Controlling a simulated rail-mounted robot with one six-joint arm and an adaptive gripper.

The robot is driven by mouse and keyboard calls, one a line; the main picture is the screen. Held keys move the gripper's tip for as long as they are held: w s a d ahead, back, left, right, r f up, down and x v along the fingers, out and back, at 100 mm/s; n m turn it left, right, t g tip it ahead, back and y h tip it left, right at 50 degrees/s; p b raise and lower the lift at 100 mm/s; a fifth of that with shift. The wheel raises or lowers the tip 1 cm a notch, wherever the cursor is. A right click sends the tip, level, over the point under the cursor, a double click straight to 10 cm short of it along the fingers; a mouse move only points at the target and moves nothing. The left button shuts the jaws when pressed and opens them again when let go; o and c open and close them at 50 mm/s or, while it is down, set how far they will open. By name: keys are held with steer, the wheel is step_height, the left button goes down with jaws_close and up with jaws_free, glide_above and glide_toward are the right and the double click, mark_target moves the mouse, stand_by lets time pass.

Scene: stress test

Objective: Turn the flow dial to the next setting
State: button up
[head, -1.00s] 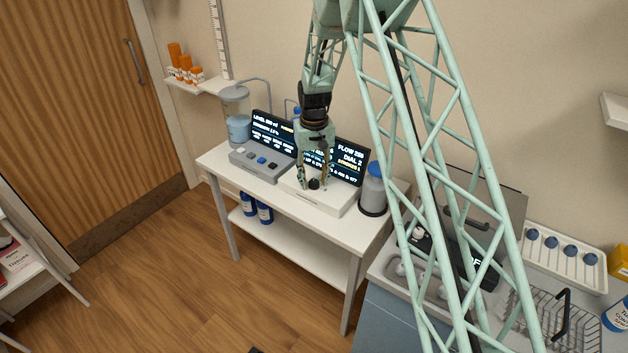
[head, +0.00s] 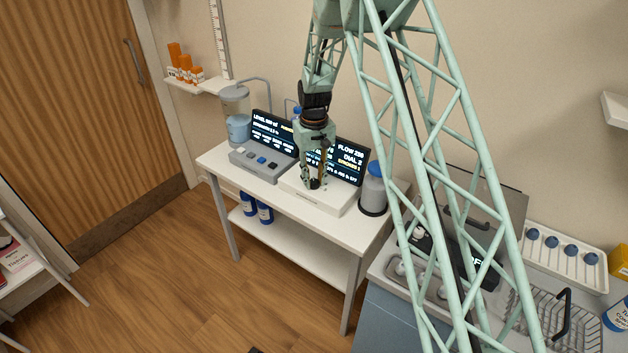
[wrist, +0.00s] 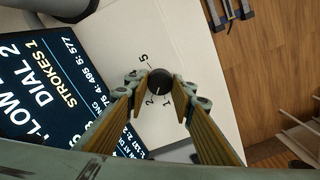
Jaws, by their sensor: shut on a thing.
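The flow dial is a round black knob (wrist: 159,82) on the top of a white box (head: 322,199). In the wrist view the marks 1, 2 and 5 stand around it, and a pale pointer line on it faces toward the 1 and 2 side. My gripper (head: 314,184) is over the box. In the wrist view its two fingertips (wrist: 160,88) sit on either side of the knob, shut on it. The flow screen (head: 350,160) behind the box reads DIAL 2 and STROKES 1. In the head view the fingers partly hide the knob.
A grey console (head: 262,164) with several buttons and its own screen (head: 271,131) stands to the left. A bottle with a blue cap (head: 373,190) stands close on the right. The white table's (head: 225,165) front edge is near the box.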

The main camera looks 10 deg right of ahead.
mark_target(314, 182)
steer(key=n+b, duration=0.1)
steer(key=n, duration=0.5)
stand_by(0.3)
steer(key=shift+n, duration=0.4)
steer(key=o, duration=0.9)
steer(key=shift+r, duration=0.1)
step_height(314, 182, up, 12)
steer(key=shift+f, duration=0.1)
stand_by(0.4)
stand_by(0.3)
